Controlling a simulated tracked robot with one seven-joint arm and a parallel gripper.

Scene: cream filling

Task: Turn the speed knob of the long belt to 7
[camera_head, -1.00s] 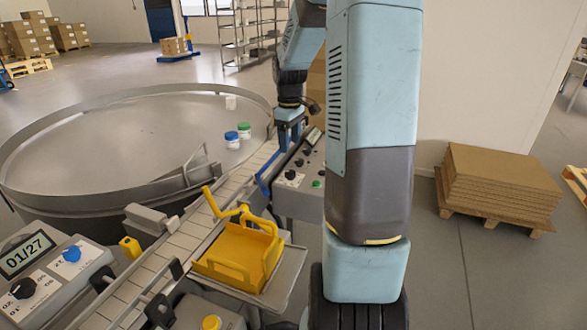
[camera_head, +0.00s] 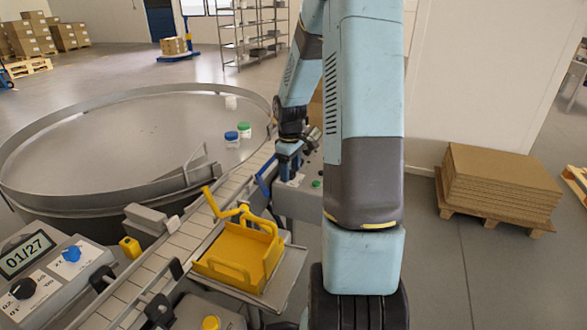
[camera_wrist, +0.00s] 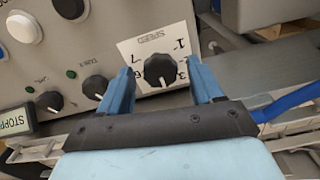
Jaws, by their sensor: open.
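The speed knob (camera_wrist: 159,69) is a black knob on a white plate (camera_wrist: 182,31) marked SPEED, seen upside down in the wrist view; a 7 shows at the left and a 1 at the right. Its exact setting is hard to read. My gripper (camera_wrist: 160,66) is open, with one blue finger on each side of the knob in the picture; I cannot tell whether they touch it. In the head view my gripper (camera_head: 289,170) is at the grey control panel (camera_head: 300,207) beside the belt (camera_head: 177,245), and hides most of the panel's face.
Two smaller black knobs (camera_wrist: 50,101) and (camera_wrist: 95,87), a display (camera_wrist: 16,121) and large buttons (camera_wrist: 24,27) share the panel. Another control box (camera_head: 75,275), with black and blue knobs, stands front left. A yellow tray (camera_head: 240,255) and a round table (camera_head: 110,140) flank the belt.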

